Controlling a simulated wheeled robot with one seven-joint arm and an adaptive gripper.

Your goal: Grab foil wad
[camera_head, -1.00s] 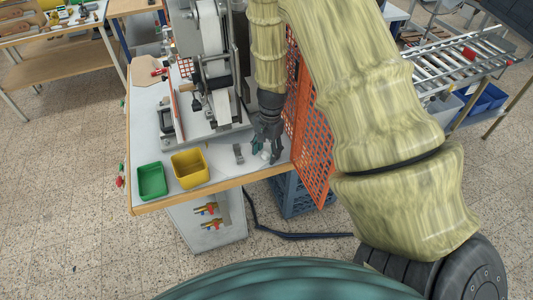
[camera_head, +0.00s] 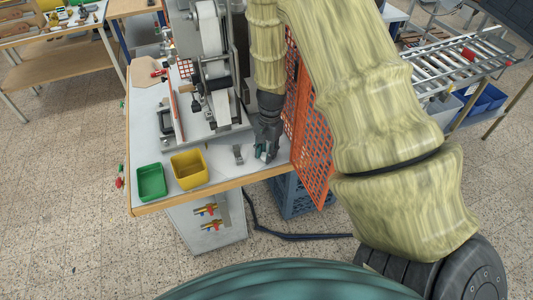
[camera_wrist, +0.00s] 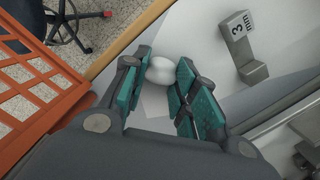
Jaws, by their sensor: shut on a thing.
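The foil wad (camera_wrist: 160,70) is a small, rounded, pale silver-white lump. In the wrist view it sits between the teal pads of my gripper (camera_wrist: 162,82), near the fingertips, with a pad on each side of it. In the head view my gripper (camera_head: 266,152) points down at the right front part of the worktable (camera_head: 222,170). The wad is mostly hidden by the fingers there. My gripper is shut on the wad, low over the table; whether the wad still touches the surface I cannot tell.
A grey metal block marked "3 mm" (camera_wrist: 242,48) lies close by. An orange mesh guard (camera_head: 313,140) stands right beside my gripper. A yellow bin (camera_head: 189,169) and a green bin (camera_head: 151,182) stand to the left. The stamping machine (camera_head: 213,70) rises behind.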

